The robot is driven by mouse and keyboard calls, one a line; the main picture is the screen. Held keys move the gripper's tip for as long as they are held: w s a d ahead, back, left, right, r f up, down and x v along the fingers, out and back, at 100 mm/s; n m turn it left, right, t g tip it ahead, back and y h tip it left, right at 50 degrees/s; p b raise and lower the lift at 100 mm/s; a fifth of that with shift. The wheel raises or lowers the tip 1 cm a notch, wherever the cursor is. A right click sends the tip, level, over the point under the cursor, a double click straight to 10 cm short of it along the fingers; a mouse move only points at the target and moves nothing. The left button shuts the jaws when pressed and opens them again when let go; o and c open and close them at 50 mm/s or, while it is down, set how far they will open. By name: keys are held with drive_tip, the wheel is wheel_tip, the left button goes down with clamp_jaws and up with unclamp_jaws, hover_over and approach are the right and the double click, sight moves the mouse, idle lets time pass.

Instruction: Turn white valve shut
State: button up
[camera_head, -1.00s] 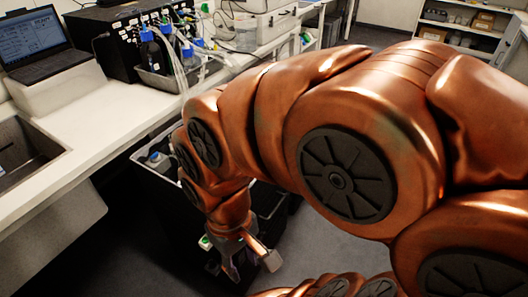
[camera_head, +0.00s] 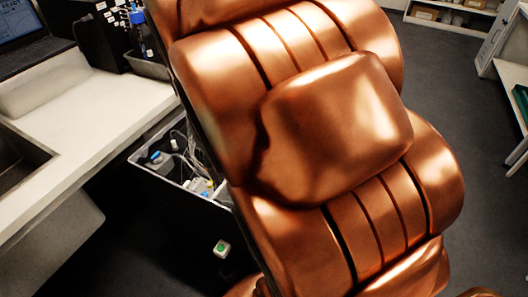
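I cannot make out a white valve in the head camera view. My copper-coloured arm fills the middle and right of the picture and hides much of the bench and the equipment behind it. My gripper is not visible now. A dark open bin (camera_head: 165,190) stands on the floor beside the bench, left of my arm. Inside it are clear tubing and small blue, white and yellow parts (camera_head: 200,187). A green button on a small white plate (camera_head: 221,249) shows on the bin's dark side.
A white bench (camera_head: 85,120) with a sink (camera_head: 18,160) runs along the left. A laptop (camera_head: 30,30), black equipment (camera_head: 90,25) and a blue-capped bottle (camera_head: 138,32) stand on it. Shelves (camera_head: 470,12) and a white table (camera_head: 512,75) are at the right, with clear floor (camera_head: 450,90) between.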

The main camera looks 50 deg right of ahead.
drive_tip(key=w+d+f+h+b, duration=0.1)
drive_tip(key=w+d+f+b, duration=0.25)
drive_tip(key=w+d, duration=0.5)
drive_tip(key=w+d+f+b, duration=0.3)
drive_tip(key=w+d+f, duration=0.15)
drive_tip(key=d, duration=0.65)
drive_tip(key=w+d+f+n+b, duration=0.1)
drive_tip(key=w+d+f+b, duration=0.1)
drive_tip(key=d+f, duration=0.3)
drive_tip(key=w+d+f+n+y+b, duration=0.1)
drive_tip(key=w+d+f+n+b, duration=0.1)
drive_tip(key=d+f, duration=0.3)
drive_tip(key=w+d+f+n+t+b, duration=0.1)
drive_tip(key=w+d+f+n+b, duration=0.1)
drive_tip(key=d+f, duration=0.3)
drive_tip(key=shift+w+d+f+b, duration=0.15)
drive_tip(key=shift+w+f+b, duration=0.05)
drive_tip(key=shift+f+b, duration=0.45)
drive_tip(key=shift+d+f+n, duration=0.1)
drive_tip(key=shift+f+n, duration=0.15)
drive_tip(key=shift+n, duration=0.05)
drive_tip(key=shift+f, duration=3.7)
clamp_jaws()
